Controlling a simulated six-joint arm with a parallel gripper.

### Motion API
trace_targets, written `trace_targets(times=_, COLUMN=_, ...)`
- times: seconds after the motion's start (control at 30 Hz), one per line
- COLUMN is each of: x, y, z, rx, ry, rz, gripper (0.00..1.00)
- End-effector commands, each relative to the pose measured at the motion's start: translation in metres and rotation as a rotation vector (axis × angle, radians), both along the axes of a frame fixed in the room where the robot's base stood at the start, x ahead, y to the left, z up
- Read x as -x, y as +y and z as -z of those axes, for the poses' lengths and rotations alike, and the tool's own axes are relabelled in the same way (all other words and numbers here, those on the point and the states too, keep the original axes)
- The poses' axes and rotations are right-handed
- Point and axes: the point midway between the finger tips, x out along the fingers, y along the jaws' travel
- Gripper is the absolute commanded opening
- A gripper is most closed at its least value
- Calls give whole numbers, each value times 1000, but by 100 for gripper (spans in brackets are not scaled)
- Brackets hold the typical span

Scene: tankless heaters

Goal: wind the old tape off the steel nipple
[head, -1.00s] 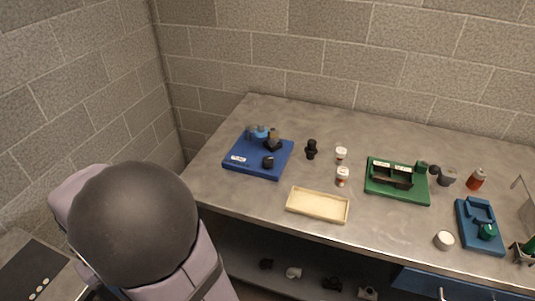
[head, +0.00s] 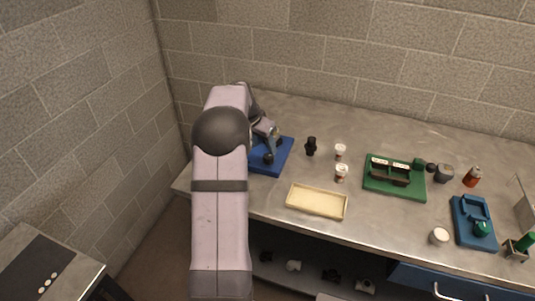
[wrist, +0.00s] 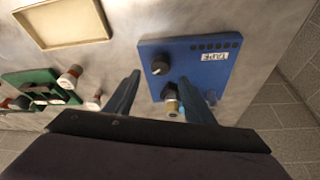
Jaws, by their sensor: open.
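The blue board (head: 283,158) lies at the left end of the bench, partly hidden by my arm. In the wrist view the board (wrist: 210,72) carries a white label (wrist: 208,57) that seems to read TAPE. A small fitting with a tan-and-metal body (wrist: 172,105), apparently the nipple, stands in a black holder (wrist: 170,90) on it. The tape on it is too small to make out. My gripper (wrist: 160,78) is open, its fingers either side of the fitting in that view; whether they touch it I cannot tell. A black knob (wrist: 159,68) sits beyond the fitting.
A cream tray (head: 317,214) lies at the bench's front edge. Two small white-and-red containers (head: 341,172) and a black fitting (head: 311,146) stand between the blue board and a green fixture (head: 380,187). A second blue fixture (head: 466,236) is far right. Block walls stand behind and left.

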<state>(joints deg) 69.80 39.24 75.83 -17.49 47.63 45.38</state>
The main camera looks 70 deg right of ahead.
Motion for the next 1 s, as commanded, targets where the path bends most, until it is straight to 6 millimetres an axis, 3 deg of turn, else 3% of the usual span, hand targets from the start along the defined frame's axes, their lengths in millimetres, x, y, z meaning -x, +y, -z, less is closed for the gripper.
trace_targets(times=0.23, x=1, y=-3, z=7, rx=-1, ry=1, rz=-1, gripper=49)
trace_targets(times=0.7, x=6, y=-22, z=55, rx=-2, ry=1, rz=-1, gripper=49)
trace_targets(times=1.0, x=7, y=-27, z=68, rx=0, ry=1, rz=-2, gripper=49)
